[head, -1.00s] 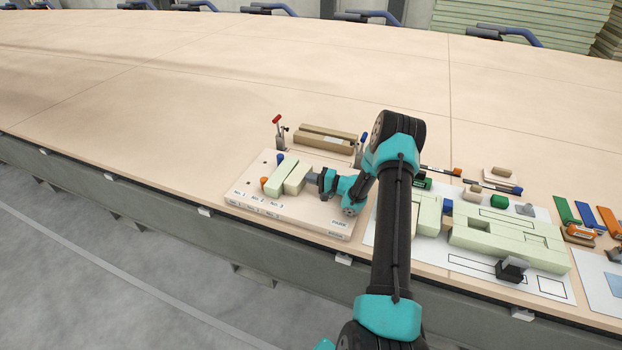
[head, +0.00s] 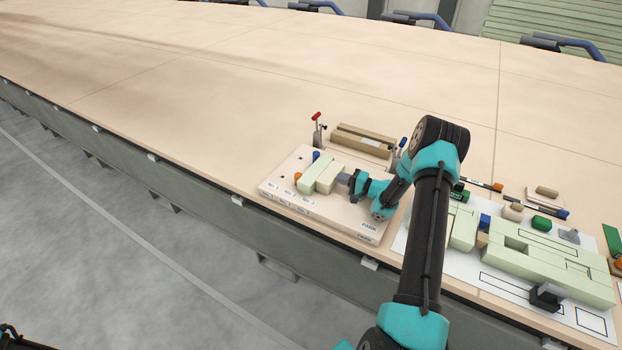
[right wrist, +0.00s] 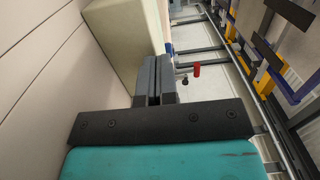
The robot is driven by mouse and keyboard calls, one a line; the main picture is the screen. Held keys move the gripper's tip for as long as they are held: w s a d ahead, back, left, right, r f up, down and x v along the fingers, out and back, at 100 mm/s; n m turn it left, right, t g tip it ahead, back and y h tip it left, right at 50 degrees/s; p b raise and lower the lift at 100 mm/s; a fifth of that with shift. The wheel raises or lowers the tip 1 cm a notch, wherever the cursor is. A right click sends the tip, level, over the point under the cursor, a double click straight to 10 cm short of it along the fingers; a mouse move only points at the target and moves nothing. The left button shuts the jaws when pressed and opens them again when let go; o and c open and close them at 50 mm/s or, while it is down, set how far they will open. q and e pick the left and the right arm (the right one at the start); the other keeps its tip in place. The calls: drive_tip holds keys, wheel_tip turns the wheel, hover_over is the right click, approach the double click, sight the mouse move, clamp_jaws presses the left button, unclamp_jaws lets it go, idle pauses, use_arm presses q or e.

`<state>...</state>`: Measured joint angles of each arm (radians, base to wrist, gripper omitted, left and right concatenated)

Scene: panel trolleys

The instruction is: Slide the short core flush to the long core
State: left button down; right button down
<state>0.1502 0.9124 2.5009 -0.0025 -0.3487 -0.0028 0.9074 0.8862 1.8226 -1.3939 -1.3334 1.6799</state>
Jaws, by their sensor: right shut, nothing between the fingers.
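Two pale green cores lie side by side on the pale board with the "No. 1" to "No. 3" labels (head: 345,217). The long core (head: 312,167) is on the left and the short core (head: 329,179) on the right. They look close together, but I cannot tell whether they touch all along or whether their ends line up. My right gripper (head: 345,178) is shut and empty at the short core's right side. In the right wrist view its closed fingers (right wrist: 152,68) are beside a pale core face (right wrist: 126,42); contact is unclear. My left gripper is not in view.
An orange-topped peg (head: 298,176) and a blue-topped peg (head: 316,155) stand by the long core. A red-handled clamp (head: 317,128) and a brown block (head: 362,140) are behind the board. More green blocks (head: 540,262) lie to the right.

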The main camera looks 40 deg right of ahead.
wheel_tip(320, 180, up, 5)
drive_tip(key=w+a, duration=0.3)
drive_tip(key=a, duration=0.6)
drive_tip(key=w+a, duration=0.4)
drive_tip(key=a, duration=0.6)
drive_tip(key=shift+a, duration=0.25)
drive_tip(key=shift+w+d, duration=0.1)
drive_tip(key=shift+w, duration=0.05)
